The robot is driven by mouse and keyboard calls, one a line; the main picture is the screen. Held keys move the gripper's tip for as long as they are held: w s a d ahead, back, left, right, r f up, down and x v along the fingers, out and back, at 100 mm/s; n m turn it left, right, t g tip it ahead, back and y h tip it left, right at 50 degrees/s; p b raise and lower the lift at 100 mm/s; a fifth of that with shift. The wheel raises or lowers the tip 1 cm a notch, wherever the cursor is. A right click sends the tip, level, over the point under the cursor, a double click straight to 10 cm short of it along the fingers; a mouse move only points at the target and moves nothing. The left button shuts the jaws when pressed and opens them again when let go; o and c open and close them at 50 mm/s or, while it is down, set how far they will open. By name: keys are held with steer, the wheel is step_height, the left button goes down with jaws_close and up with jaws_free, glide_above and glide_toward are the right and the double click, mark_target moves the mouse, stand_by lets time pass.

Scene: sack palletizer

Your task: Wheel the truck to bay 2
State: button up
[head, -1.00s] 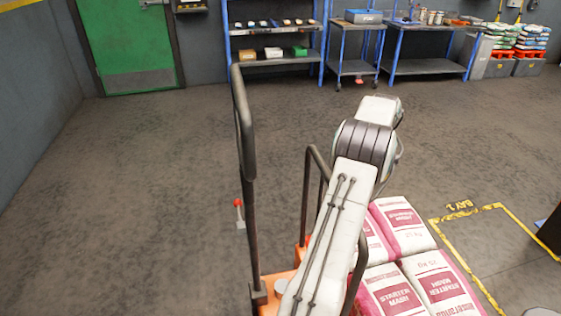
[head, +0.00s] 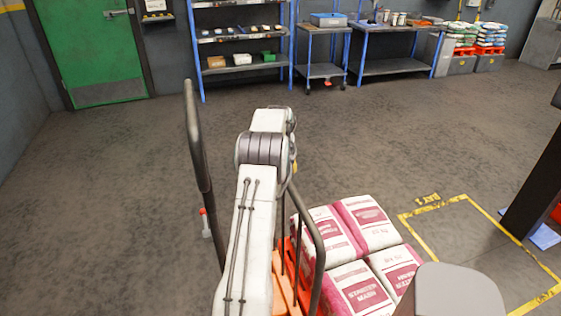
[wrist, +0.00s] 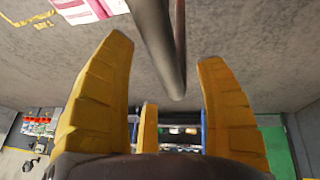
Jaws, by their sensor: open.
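The truck has an orange deck (head: 287,275), a tall dark handle post (head: 197,150) on the left and a lower dark rail (head: 317,250). Pink-and-white sacks (head: 345,240) lie at its right side, apparently on the deck, which they partly cover. The yellow floor outline (head: 440,207) of a bay lies right of the sacks; its painted label (head: 427,198) looks like BAY 1. My gripper (wrist: 165,58) has its yellow fingers spread in the wrist view. A dark bar (wrist: 160,35) shows between the fingertips; I cannot tell whether they touch it. My arm mostly hides the gripper in the head view.
A dark column (head: 535,185) stands at the right by the bay outline, near a blue item (head: 545,236) on the floor. Blue-framed shelves (head: 240,45), workbenches (head: 395,67) and a green door (head: 92,50) line the back wall. The floor between is clear.

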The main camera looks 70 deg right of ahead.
steer(key=shift+p+x, duration=1.05)
steer(key=shift+x, duration=0.35)
steer(key=shift+o, duration=0.3)
